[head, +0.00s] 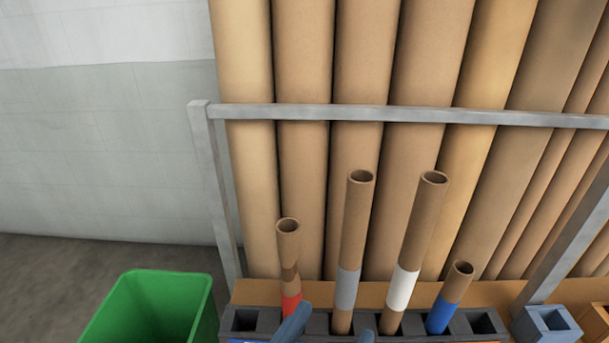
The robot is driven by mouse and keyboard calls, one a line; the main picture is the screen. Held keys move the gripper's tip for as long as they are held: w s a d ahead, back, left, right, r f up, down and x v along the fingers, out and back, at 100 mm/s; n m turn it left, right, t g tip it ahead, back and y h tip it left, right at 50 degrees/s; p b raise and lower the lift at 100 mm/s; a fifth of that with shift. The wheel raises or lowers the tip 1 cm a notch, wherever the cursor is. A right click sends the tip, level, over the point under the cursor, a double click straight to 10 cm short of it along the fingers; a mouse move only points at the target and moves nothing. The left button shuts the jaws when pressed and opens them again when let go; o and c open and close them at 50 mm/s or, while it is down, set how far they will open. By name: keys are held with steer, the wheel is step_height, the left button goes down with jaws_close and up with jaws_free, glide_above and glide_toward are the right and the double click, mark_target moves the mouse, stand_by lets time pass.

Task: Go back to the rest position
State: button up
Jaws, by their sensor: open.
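My gripper (336,322) shows only at the bottom edge of the head view, as two separate blue-grey fingertips in front of a dark grey rack (268,321). It is open, with nothing seen held between the tips; the rest of it is out of frame. Several cardboard tubes stand in the rack: a short one with brown and red bands (288,248), a tall one with a grey band (354,235), a tall one with a white band (417,225) leaning right, and a short one with a blue lower part (457,285).
The rack's far left and right sockets look empty. A green bin (150,310) stands at lower left. Large cardboard rolls (300,60) stand behind a grey metal rail (400,114). Floor by the left wall is clear.

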steer(key=s+d+r+n+t+y+p, duration=0.2)
steer(key=s+d+r+n+t+y, duration=0.15)
steer(key=d+n, duration=0.5)
steer(key=s+d+r+n+t+y+p, duration=0.25)
steer(key=s+d+n, duration=0.35)
steer(key=n, duration=0.4)
steer(key=s+d+n+g+y+p, duration=0.2)
steer(key=s+n+g, duration=0.2)
steer(key=s+n, duration=0.4)
steer(key=s+d+f+n+g+y+p, duration=0.1)
steer(key=s+n+g, duration=0.3)
steer(key=n, duration=1)
steer(key=s+d+y, duration=0.1)
steer(key=s, duration=0.2)
steer(key=shift+s+d+f+p, duration=0.2)
steer(key=shift+s+d+p, duration=0.1)
steer(key=shift+s+p, duration=0.1)
